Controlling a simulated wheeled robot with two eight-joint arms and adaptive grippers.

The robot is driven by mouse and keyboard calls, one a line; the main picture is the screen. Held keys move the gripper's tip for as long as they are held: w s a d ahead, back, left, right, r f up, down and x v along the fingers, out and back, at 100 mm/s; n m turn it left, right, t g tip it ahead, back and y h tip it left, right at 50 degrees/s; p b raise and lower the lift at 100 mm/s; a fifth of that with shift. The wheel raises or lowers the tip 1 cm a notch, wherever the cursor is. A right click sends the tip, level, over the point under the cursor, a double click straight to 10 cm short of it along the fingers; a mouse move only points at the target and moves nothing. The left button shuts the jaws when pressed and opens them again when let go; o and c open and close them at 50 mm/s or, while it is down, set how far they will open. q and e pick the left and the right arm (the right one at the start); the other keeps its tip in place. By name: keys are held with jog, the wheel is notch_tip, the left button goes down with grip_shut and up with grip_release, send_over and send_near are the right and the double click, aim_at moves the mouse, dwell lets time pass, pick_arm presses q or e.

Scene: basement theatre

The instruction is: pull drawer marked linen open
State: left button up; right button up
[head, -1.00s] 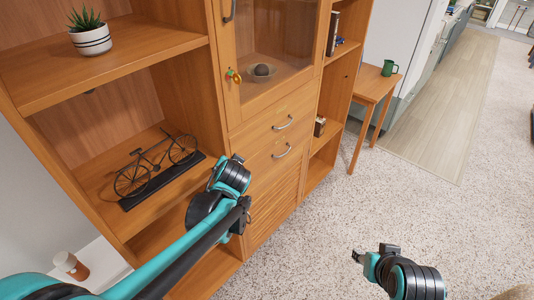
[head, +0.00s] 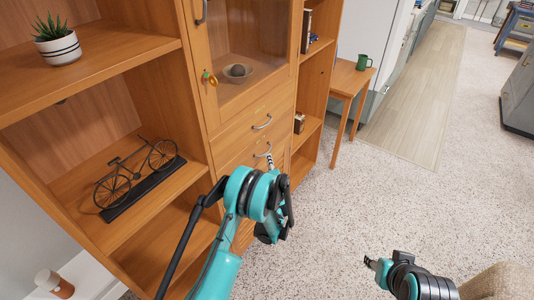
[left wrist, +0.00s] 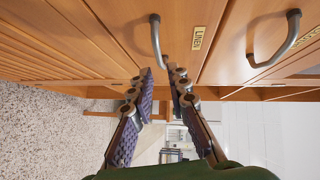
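The linen drawer (left wrist: 183,35) has a label reading LINEN and a grey bar handle (left wrist: 157,42) in the left wrist view. In the head view it is the lower of two handled drawers, with its handle (head: 262,153) just beyond my left gripper (head: 270,160). The drawer looks shut. In the left wrist view my left gripper (left wrist: 160,70) is open, its fingertips either side of the near end of that handle. I cannot tell whether they touch it. My right gripper (head: 370,262) is low over the carpet, away from the cabinet; its finger opening is unclear.
Another drawer with a handle (head: 262,122) is directly above. Open shelves hold a bicycle model (head: 137,175) and a potted plant (head: 57,42). A small table (head: 348,80) stands right; the carpet before the cabinet is clear.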

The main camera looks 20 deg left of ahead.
aim_at(267, 152)
pick_arm(q)
jog(key=b+x, duration=0.2)
jog(key=x, duration=0.5)
jog(key=shift+s, duration=0.1)
grip_shut()
